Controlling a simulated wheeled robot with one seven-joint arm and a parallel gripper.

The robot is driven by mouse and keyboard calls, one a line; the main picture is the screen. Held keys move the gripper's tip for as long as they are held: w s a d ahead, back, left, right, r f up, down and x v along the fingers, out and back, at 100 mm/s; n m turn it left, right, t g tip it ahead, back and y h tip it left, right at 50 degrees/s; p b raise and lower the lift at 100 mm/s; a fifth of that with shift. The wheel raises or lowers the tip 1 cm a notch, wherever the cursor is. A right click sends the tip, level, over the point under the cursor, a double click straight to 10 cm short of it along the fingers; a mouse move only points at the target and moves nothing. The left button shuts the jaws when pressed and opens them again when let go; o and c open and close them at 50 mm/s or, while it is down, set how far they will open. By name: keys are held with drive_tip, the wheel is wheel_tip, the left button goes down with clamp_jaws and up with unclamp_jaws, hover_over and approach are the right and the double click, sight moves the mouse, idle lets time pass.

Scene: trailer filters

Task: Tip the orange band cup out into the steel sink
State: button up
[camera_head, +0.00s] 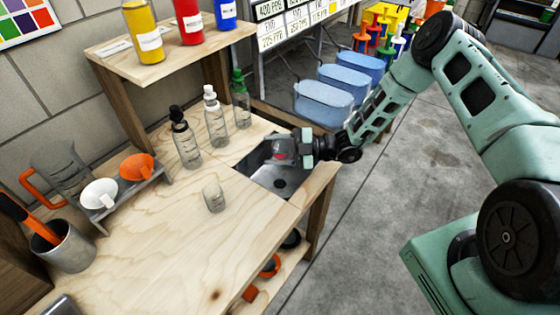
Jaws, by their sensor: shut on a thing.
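My gripper (293,148) is above the far right part of the steel sink (262,176), which is set into the wooden bench near its right edge. It is shut on a small clear cup (281,147) with a reddish-orange mark, taken to be the orange band cup. The cup appears tilted over the basin, but its exact angle and mouth are hard to make out. Its contents cannot be seen. The sink's dark drain shows low in the basin, and my gripper and the cup hide part of the far wall.
Another small clear cup (214,198) stands on the bench left of the sink. Several bottles, including a green-capped one (240,98), stand behind it. A grey holder (128,196) with white and orange funnels is at left. Bare wood (190,255) lies in front.

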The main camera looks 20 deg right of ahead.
drive_tip(key=shift+s+a+f+n+b, duration=0.2)
drive_tip(key=shift+s+f+n+b, duration=0.3)
drive_tip(key=shift+n, duration=0.3)
drive_tip(key=shift+s+f+n, duration=0.15)
drive_tip(key=shift+s+n, duration=0.05)
drive_tip(key=shift+n, duration=0.2)
